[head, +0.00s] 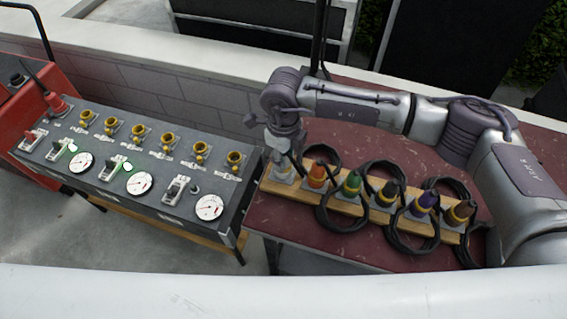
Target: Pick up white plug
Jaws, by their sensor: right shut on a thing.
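The white plug (281,174) is at the left end of a wooden rack (345,208) on the dark red table. Its upper part is partly hidden by my right gripper (284,156). My right gripper points down from above and is shut on the white plug, which looks upright at its place in the rack. To its right stand an orange plug (317,174), a green plug (352,182), a black plug (388,191), a purple plug (423,203) and a brown plug (461,212). My left gripper is not in view.
A dark panel (100,178) with several yellow sockets, switches and white gauges stands left of the table (290,235). Black cable loops (340,222) hang around the plugs. A red machine (30,115) is at the far left. A low wall (190,95) runs behind.

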